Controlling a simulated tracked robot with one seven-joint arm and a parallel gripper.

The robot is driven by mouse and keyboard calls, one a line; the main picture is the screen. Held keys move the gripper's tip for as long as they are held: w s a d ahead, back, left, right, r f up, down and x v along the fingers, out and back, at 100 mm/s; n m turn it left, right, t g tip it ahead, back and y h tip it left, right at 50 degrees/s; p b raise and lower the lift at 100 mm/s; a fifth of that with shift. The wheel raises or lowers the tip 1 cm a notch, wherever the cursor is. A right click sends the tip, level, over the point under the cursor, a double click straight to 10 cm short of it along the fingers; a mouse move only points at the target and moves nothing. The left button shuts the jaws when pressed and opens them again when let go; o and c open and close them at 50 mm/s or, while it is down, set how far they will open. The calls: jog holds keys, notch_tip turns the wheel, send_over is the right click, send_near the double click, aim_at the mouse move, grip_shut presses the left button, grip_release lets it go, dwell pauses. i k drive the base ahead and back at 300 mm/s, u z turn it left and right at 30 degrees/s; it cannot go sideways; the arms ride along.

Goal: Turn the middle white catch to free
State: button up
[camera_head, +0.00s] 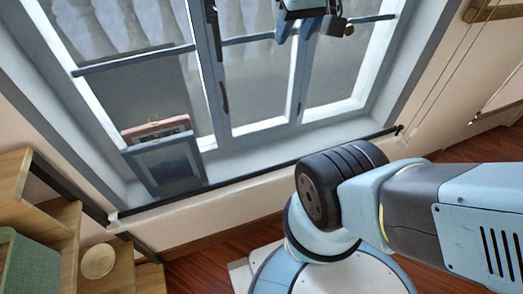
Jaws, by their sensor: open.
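My gripper (295,30) is at the top edge of the view, in front of the right window pane. Its two light-blue fingers point down and stand apart, with nothing seen between them. The upper part of the gripper is cut off by the picture edge. I cannot make out any white catch in this view. The window (215,75) has a grey-blue frame with dark fittings on its middle post.
Two framed pictures, one with a reddish frame (157,130) and one grey-blue (166,163), lean at the window's lower left. A dark rail (262,172) runs along the sill. Wooden shelves (55,215) with a green box (28,264) stand at lower left.

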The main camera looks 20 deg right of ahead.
aim_at(112, 217)
jog(key=z, duration=1.25)
jog(key=i, duration=0.1)
jog(key=u, duration=2.85)
jog(key=k, duration=0.85)
jog(key=u, duration=0.25)
jog(key=i, duration=0.85)
jog(key=z, duration=0.15)
